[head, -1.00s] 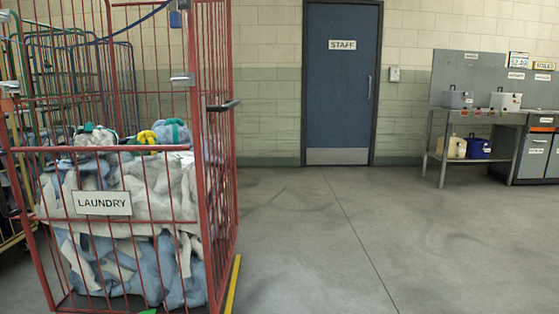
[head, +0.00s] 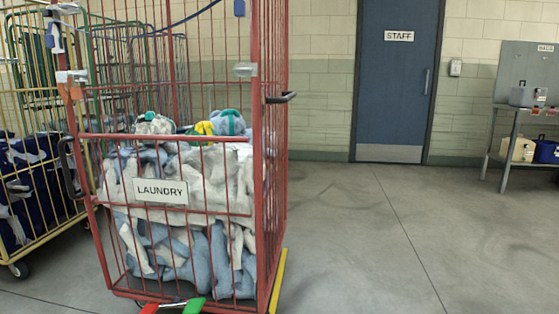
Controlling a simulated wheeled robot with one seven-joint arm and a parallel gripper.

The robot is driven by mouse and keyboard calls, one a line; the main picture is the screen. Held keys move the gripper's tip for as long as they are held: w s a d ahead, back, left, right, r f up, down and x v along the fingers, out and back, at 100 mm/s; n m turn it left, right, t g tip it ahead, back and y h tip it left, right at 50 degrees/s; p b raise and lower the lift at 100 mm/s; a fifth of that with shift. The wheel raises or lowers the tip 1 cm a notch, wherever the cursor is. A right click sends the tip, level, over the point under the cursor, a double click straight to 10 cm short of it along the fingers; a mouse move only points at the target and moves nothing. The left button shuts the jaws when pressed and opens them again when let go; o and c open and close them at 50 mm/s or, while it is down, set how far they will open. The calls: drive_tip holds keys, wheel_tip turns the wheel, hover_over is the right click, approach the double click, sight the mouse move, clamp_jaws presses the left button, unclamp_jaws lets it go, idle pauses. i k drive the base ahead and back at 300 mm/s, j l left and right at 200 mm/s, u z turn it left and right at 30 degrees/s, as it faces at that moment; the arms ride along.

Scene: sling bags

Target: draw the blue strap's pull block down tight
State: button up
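The blue strap (head: 185,22) sags across the upper part of the red laundry cage (head: 270,180) in the head view. A small blue block (head: 239,8) hangs at its right end, cut by the top edge; whether it is the pull block is unclear. A pale blue-grey fitting (head: 55,35) is at the cage's upper left.
The cage holds heaped grey and blue cloths and bears a LAUNDRY sign (head: 160,191). A pale block (head: 245,70) and an orange-and-grey fitting (head: 72,76) are on its frame. A yellow cage (head: 60,225) stands left. Floor (head: 370,240) right of it is clear, toward the blue door (head: 395,85).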

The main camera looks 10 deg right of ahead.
sight(50, 41)
drive_tip(key=u, duration=1.3)
